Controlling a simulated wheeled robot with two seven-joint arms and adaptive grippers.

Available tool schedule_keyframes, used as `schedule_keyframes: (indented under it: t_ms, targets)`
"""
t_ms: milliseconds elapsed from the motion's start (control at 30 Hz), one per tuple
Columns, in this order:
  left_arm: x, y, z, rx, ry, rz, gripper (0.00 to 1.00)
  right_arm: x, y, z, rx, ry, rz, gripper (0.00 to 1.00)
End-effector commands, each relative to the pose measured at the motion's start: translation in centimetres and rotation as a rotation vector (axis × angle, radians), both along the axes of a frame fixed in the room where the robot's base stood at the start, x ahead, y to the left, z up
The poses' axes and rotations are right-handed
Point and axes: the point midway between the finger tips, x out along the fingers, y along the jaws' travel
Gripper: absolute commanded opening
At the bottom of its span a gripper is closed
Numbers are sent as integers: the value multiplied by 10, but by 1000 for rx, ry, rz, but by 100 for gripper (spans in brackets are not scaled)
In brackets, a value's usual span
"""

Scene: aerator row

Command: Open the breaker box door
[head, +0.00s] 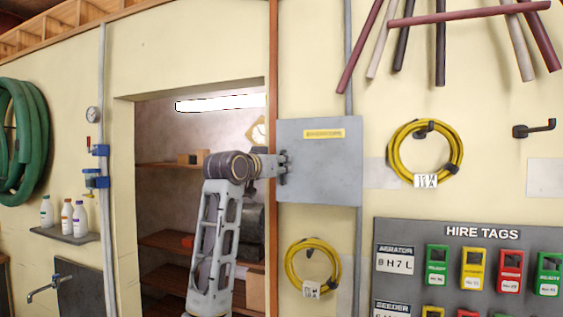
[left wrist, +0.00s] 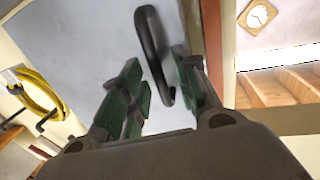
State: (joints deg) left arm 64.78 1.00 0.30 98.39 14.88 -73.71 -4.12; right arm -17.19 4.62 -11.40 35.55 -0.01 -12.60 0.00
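The breaker box door (head: 335,175) is a flat grey panel on the cream wall with a yellow label near its top; it looks shut. In the left wrist view the grey door face (left wrist: 90,55) fills the upper middle. A black bar handle (left wrist: 147,35) stands out from it. My left gripper (head: 282,168) is at the door's left edge, at the handle. In the left wrist view my left gripper (left wrist: 158,80) has its green-padded fingers apart, with the handle's lower part between them. A gap shows on the handle's left; contact on its right is unclear. My right gripper is out of view.
A doorway with shelves (head: 170,240) opens left of the box, behind my left arm. Yellow hose coils (head: 425,153) hang right of and below (head: 312,265) the box. A hire tags board (head: 480,233) is at lower right. A grey conduit (head: 348,60) runs above the box.

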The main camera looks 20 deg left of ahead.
Motion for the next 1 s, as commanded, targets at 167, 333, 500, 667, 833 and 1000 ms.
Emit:
schedule_keyframes:
  t_ms: [167,333,500,667,833,1000]
  targets:
    - [8,-2,0,0,0,0,31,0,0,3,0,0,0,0]
    - [9,-2,0,0,-1,0,31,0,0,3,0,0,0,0]
    - [9,-2,0,0,-1,0,29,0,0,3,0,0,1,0]
    - [9,-2,0,0,-1,0,8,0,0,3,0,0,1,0]
    - [9,-2,0,0,-1,0,0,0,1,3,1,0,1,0]
    - [9,-2,0,0,-1,0,0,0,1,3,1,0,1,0]
